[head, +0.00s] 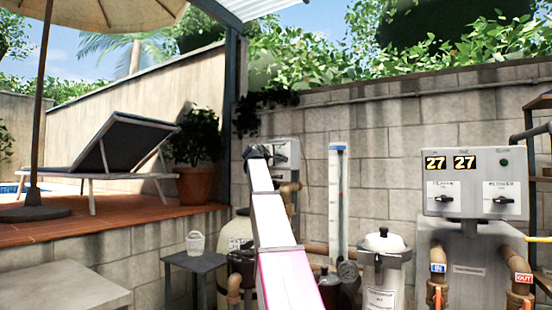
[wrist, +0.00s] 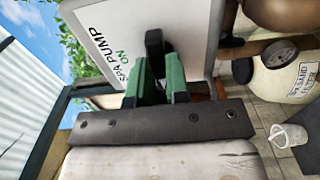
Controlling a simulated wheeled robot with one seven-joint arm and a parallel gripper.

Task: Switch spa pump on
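The spa pump box (wrist: 190,25) is a pale grey panel, tilted in the wrist view, with the words "SPA PUMP" and "ON" on its face. Its black switch handle (wrist: 154,42) stands out from the panel. My gripper (wrist: 159,75) has its two green-padded fingers close together, one on each side of the handle, and looks shut on it. The fingers and hand hide the handle's base and part of the lettering. In the head view the box (head: 293,150) is on the block wall, partly behind my gripper (head: 259,152).
A second control box (head: 464,205) with "27 27" displays and two switches stands at the right. Pipes, a white-lidded canister (head: 384,254) and a clear upright tube (head: 338,195) line the wall. A small table (head: 195,264) holds a white basket (head: 195,242).

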